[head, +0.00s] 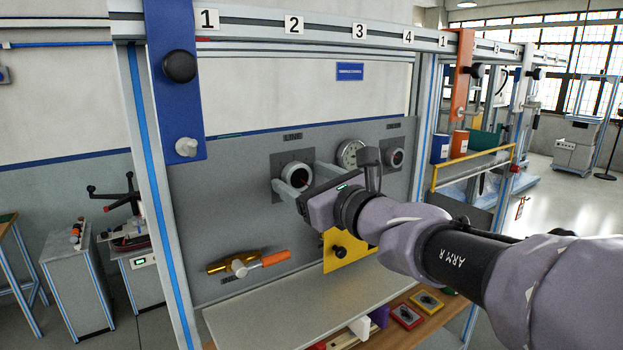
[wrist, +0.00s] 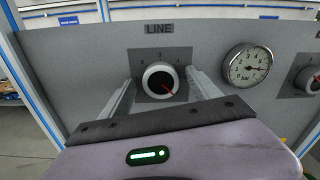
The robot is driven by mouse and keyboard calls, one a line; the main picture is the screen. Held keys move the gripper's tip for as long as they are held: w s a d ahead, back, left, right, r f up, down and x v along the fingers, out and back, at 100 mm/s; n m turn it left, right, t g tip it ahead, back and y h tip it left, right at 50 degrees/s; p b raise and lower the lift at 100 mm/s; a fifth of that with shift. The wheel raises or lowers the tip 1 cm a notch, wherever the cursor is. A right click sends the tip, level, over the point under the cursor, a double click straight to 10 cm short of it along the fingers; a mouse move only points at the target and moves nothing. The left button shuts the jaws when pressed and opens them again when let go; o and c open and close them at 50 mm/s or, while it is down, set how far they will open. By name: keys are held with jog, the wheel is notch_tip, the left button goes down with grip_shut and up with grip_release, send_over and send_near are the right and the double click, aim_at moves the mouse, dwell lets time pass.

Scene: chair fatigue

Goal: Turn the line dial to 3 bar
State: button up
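The line dial (head: 298,175) is a round knob with a light rim and dark face on a grey square plate, under the LINE label. In the wrist view the line dial (wrist: 160,82) shows a red pointer aimed to the lower right; the scale figures around it are small and hard to read. My gripper (head: 301,180) is open, its two fingers reaching toward the panel on either side of the dial. In the wrist view my gripper (wrist: 159,80) shows a gap between each finger and the knob; I cannot tell how deep the fingertips reach.
A round gauge (wrist: 248,65) is right of the dial, and a second dial (wrist: 309,80) is farther right.

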jog(key=c, duration=1.3)
jog(key=shift+f+b, duration=0.15)
jog(key=shift+b, duration=0.25)
